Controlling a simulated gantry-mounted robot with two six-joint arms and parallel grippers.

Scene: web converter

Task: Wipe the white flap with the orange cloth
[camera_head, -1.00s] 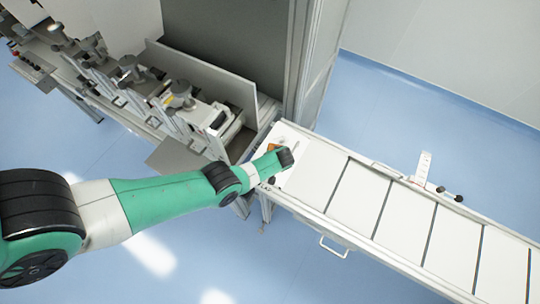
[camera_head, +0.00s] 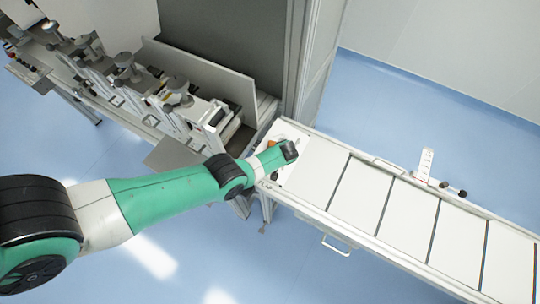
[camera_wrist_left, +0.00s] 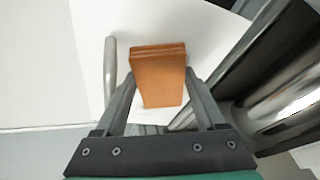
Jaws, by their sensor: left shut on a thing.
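The orange cloth (camera_wrist_left: 158,78) is a folded, block-like pad held between the two fingers of my left gripper (camera_wrist_left: 160,74) in the left wrist view. The white flap (camera_wrist_left: 215,35) is the flat white surface behind and around the cloth. The cloth overlaps it in the picture, but I cannot tell whether they touch. In the head view, the white flap (camera_head: 284,129) is at the left end of the conveyor, and a small orange bit of the cloth (camera_head: 271,143) shows beside my wrist. My wrist hides most of the gripper there. My right gripper is not in view.
A grey metal bar (camera_wrist_left: 110,70) stands left of the cloth, and a shiny roller (camera_wrist_left: 285,100) lies close on the right. The conveyor (camera_head: 410,215) with white panels runs right. A machine row (camera_head: 125,85) stands left, and a tall cabinet (camera_head: 235,40) is behind.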

